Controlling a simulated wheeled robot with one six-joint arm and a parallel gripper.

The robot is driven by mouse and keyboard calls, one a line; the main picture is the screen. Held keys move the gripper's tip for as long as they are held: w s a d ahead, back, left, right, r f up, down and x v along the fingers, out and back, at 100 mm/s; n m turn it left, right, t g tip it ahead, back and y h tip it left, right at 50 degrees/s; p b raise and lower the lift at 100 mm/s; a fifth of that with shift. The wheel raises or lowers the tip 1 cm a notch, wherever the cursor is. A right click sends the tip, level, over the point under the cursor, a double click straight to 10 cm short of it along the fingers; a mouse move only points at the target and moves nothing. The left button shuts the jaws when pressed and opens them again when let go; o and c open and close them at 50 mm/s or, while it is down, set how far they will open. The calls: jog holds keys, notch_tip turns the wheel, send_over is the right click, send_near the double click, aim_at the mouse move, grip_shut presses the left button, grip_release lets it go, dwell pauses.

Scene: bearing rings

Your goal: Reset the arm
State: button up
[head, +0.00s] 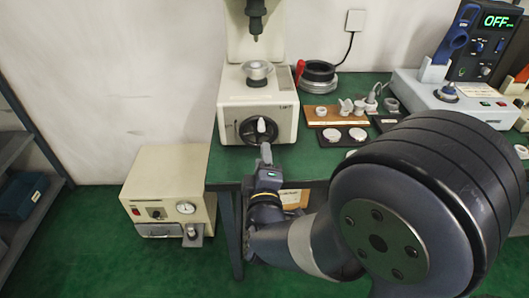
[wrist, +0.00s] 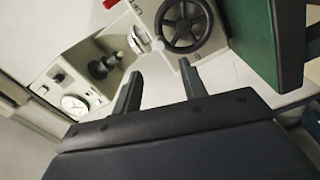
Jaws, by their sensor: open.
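My gripper (head: 266,154) is in front of the white press (head: 258,90), just below its black handwheel (head: 246,132). In the wrist view my gripper (wrist: 160,76) has its two dark fingers spread apart, with nothing between them. The handwheel (wrist: 184,24) shows beyond the fingertips, with a pale knob (wrist: 158,45) at its rim. I cannot tell from the pictures how far the fingertips are from the wheel. A grey ring (head: 257,70) sits on top of the press base under the spindle (head: 256,20).
A beige box (head: 165,170) with a gauge stands on the floor at left. The green bench (head: 300,158) carries a black ring (head: 319,72), a wooden tray (head: 318,115) with small parts, and a blue-white device (head: 450,98). Dark shelves (head: 28,150) stand far left.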

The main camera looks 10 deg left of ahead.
aim_at(261, 130)
jog(key=x, duration=1)
jog(key=shift+w, duration=0.5)
jog(key=shift+s, duration=0.15)
